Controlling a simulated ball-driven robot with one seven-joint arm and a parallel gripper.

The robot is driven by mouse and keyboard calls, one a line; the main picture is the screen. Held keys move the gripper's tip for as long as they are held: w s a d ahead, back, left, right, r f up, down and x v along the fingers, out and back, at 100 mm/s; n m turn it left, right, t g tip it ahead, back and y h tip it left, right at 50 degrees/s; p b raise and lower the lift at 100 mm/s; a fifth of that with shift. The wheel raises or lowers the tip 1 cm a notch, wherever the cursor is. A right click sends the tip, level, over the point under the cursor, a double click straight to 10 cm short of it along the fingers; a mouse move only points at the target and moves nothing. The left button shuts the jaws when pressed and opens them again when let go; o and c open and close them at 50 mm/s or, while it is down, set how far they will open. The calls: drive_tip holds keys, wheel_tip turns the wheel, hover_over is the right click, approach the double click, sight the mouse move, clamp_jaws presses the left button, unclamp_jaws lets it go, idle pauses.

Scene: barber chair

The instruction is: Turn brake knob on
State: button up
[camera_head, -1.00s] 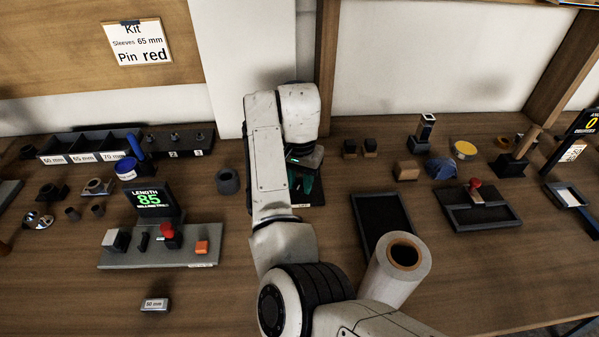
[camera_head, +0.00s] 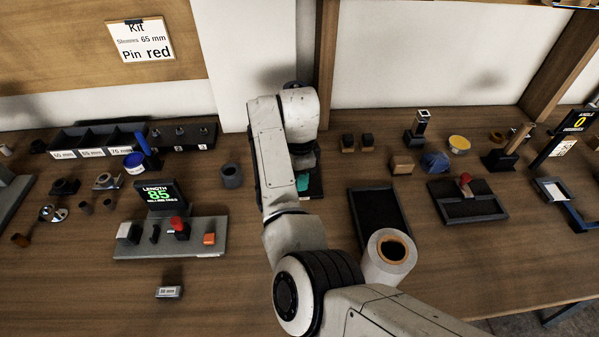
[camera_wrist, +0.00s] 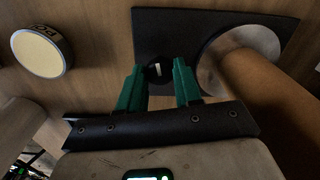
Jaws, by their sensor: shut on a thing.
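The brake knob (camera_wrist: 157,70) is a small dark round knob with a white mark, on a black base plate (camera_wrist: 180,22) in the wrist view. My gripper (camera_wrist: 164,76) has two green fingers, one on each side of the knob, shut on it. The white mark points roughly along the fingers. In the head view my own arm hides the knob, and only a green bit of my gripper (camera_head: 303,182) shows over the plate (camera_head: 316,189).
On the same plate, a pale disc (camera_wrist: 212,62) and a brown cylinder (camera_wrist: 265,85) stand close to the right finger. A round tin (camera_wrist: 42,53) is at left. In the head view, a black tray (camera_head: 357,205) and paper roll (camera_head: 400,262) lie right of my arm.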

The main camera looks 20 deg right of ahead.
drive_tip(key=shift+m, duration=1.1)
drive_tip(key=o, duration=1)
drive_tip(key=shift+o, duration=0.2)
wheel_tip(320, 180, up, 11)
drive_tip(key=shift+f, duration=0.1)
